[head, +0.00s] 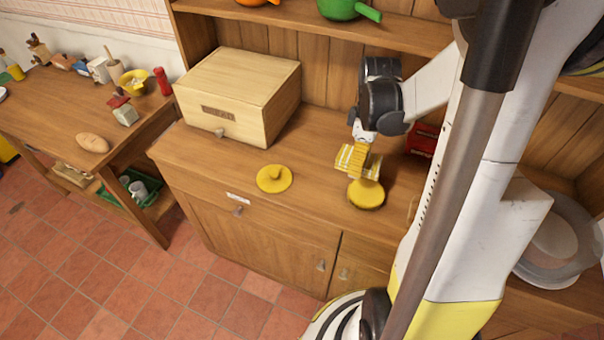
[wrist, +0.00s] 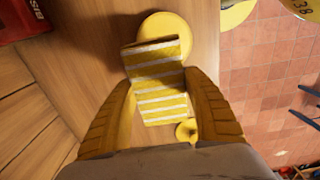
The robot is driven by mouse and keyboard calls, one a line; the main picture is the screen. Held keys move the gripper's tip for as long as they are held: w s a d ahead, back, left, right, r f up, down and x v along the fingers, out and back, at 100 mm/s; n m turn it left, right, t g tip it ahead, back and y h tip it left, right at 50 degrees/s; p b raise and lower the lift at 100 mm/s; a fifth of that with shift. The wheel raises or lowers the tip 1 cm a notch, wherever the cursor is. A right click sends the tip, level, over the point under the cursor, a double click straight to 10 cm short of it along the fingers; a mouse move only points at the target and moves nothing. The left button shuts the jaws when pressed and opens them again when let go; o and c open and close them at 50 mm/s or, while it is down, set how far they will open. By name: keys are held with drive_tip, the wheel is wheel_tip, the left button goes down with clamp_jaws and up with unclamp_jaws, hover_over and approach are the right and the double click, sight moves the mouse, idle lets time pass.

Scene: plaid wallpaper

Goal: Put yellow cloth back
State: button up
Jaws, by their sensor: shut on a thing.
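The yellow cloth (head: 352,158) has white stripes and is above the wooden cabinet top at the back right. In the wrist view the cloth (wrist: 158,82) lies between the two yellow fingers of my gripper (wrist: 160,100). My gripper (head: 358,148) is shut on it. A round yellow piece (head: 366,195) is just in front of the cloth in the head view. In the wrist view this yellow disc (wrist: 167,30) is partly covered by the cloth. I cannot tell whether cloth and disc touch.
A yellow lid with a knob (head: 274,179) lies on the cabinet top (head: 225,165), left of my gripper. A wooden bread box (head: 241,98) stands behind it. A red object (head: 422,139) is right of my gripper. A side table (head: 60,115) with several items stands at left.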

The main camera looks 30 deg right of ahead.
drive_tip(key=b, duration=0.3)
hover_over(320, 185)
wheel_tip(320, 185, down, 6)
drive_tip(key=shift+d+f, duration=0.1)
wheel_tip(320, 185, down, 4)
drive_tip(key=shift+w+f+b, duration=0.1)
drive_tip(key=shift+b, duration=0.95)
drive_tip(key=o, duration=1.2)
